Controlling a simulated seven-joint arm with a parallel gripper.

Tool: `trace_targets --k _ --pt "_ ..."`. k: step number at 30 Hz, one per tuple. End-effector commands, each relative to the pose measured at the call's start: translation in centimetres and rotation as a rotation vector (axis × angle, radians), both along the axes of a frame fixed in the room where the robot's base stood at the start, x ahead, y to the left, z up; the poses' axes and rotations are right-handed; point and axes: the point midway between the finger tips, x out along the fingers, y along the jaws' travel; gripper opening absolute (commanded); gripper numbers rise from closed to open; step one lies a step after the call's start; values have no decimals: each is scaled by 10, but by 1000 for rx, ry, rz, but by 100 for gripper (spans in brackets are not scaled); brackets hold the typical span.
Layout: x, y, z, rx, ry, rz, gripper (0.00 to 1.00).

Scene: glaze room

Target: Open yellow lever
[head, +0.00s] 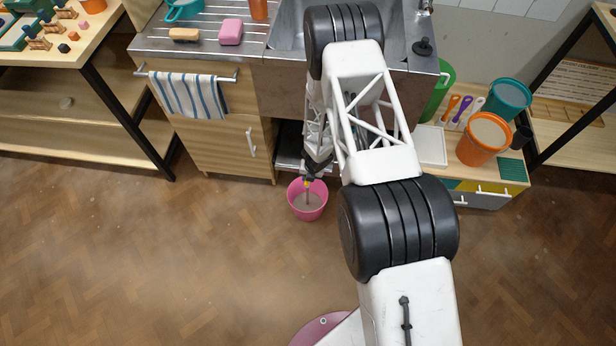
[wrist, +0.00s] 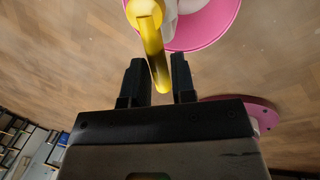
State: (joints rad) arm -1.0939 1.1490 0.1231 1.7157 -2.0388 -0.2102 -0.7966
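The yellow lever (wrist: 154,58) shows in the wrist view as a slim bar hanging from a round yellow hub at the top. Its lower end lies in the gap between the two dark fingers of my gripper (wrist: 160,82). The fingers stand apart, with a visible gap on at least one side of the lever; contact is not clear. In the head view my gripper (head: 312,172) is low in front of the sink cabinet, above the pink bucket (head: 308,205). Only a tiny yellow spot shows there, and my arm hides much of this area.
The pink bucket's rim (wrist: 215,35) is just behind the lever in the wrist view. A wooden cabinet door (head: 225,150) with a white handle stands left of the opening under the sink (head: 285,50). An orange bucket (head: 483,140) stands on a low unit at right.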

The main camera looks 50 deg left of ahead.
Motion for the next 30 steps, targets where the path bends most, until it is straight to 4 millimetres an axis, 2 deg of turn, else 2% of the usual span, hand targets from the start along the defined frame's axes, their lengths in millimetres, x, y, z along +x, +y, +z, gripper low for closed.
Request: trace_targets --k 1,3,4,17,23,30 --pt "0 0 0 0 0 -1 32" --pt "0 0 0 0 0 -1 43" --pt "0 0 0 0 0 -1 44" --pt "0 0 4 1 1 -1 44" --pt "2 -2 17 1 0 -2 44" --pt "6 -5 43 1 1 0 44"
